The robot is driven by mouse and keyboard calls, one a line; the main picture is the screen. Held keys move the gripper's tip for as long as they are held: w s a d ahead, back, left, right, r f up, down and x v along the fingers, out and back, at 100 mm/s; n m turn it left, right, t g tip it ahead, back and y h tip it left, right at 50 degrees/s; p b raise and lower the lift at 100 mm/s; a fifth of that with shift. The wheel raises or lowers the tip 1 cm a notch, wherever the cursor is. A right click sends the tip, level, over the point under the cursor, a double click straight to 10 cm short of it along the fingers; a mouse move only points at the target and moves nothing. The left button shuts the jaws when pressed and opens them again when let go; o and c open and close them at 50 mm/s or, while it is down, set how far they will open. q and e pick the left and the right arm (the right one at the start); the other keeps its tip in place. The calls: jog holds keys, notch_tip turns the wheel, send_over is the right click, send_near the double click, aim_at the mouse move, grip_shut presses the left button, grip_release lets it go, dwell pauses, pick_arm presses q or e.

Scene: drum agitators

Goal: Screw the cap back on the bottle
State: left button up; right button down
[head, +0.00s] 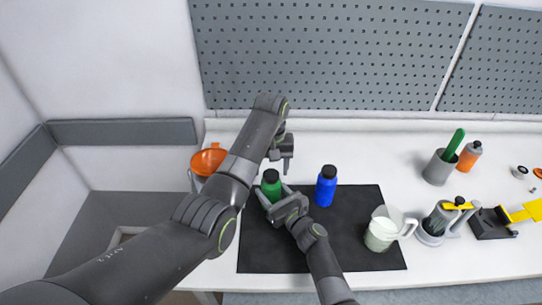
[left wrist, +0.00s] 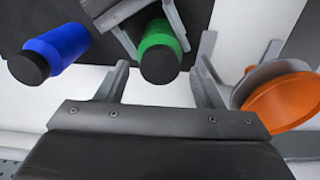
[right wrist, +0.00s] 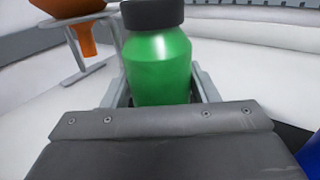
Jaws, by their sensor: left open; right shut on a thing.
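A green bottle (head: 271,189) stands upright at the left edge of the dark mat (head: 270,250), with a black cap (head: 271,175) on its top. The bottle's body shows in the right wrist view (right wrist: 160,66), between the fingers of my right gripper (right wrist: 163,88), which is shut on it. Whether the cap is tight cannot be told. My left gripper (head: 284,165) is open and empty, behind and above the bottle. In the left wrist view the black cap (left wrist: 160,66) lies between its spread fingers, not visibly touched.
A blue bottle (head: 326,190) with a black cap stands right of the green one. An orange funnel (head: 208,160) on a stand is to the left. A jug (head: 382,233), a grey cup (head: 438,168) and an orange bottle (head: 469,157) stand further right.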

pick_arm(q)
jog(key=shift+f, duration=0.85)
jog(key=shift+c, duration=0.3)
jog(key=c, duration=1)
jog(key=o, duration=1.2)
jog(key=shift+r, duration=0.15)
notch_tip(320, 180, up, 7)
jog(key=shift+r, duration=0.15)
